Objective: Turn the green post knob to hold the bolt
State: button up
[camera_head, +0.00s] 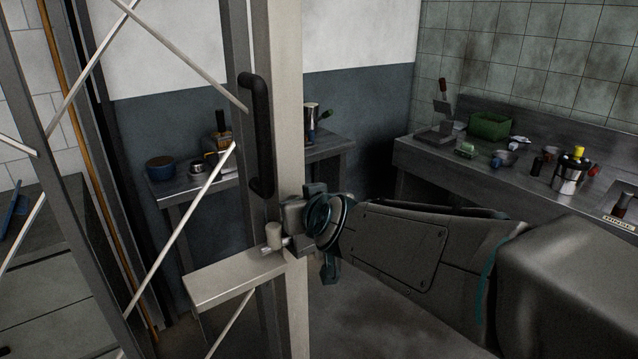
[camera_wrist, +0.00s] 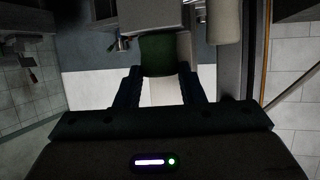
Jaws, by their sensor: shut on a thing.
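The green post knob (camera_wrist: 158,56) shows in the wrist view between my two fingers. My gripper (camera_wrist: 160,74) is shut on its sides. In the head view my gripper (camera_head: 312,218) reaches the pale upright post (camera_head: 287,110) from the right, at a grey metal block (camera_head: 293,211), and hides the knob. A short metal bolt with a pale, upright cylindrical grip (camera_head: 274,236) lies just left of the block, above a flat pale bracket (camera_head: 235,276). How far the bolt goes into the block cannot be told.
A black vertical handle (camera_head: 259,135) sits on the frame above the bolt. Thin white diagonal bars (camera_head: 180,243) cross the frame at left. A back table (camera_head: 185,184) and a right counter (camera_head: 423,156) hold pots and tools. Some floor is clear below my arm.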

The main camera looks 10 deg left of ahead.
jog(key=shift+s+a+r+m+t+h+p, duration=0.15)
jog(key=shift+m+t+h+p, duration=0.45)
jog(key=shift+p, duration=2.45)
jog(key=shift+a+f+m+h+p, duration=0.15)
jog(key=shift+m+h+p, duration=0.6)
jog(key=shift+p, duration=0.95)
jog(key=o, duration=1)
jog(key=shift+d+f+n+y+b, duration=0.25)
jog(key=shift+n+y+b, duration=0.3)
jog(key=shift+b, duration=1.6)
jog(key=n+g+y+b, duration=0.1)
jog(key=b, duration=0.6)
jog(key=shift+n+y+b, duration=0.4)
jog(key=b, duration=0.4)
jog(key=shift+w+d+n+g+y, duration=0.15)
jog(key=shift+w+n+g+y, duration=0.05)
jog(key=shift+n+g+y, duration=0.2)
jog(key=n+g+y+b, duration=0.1)
jog(key=b, duration=0.4)
jog(key=shift+w+d, duration=0.1)
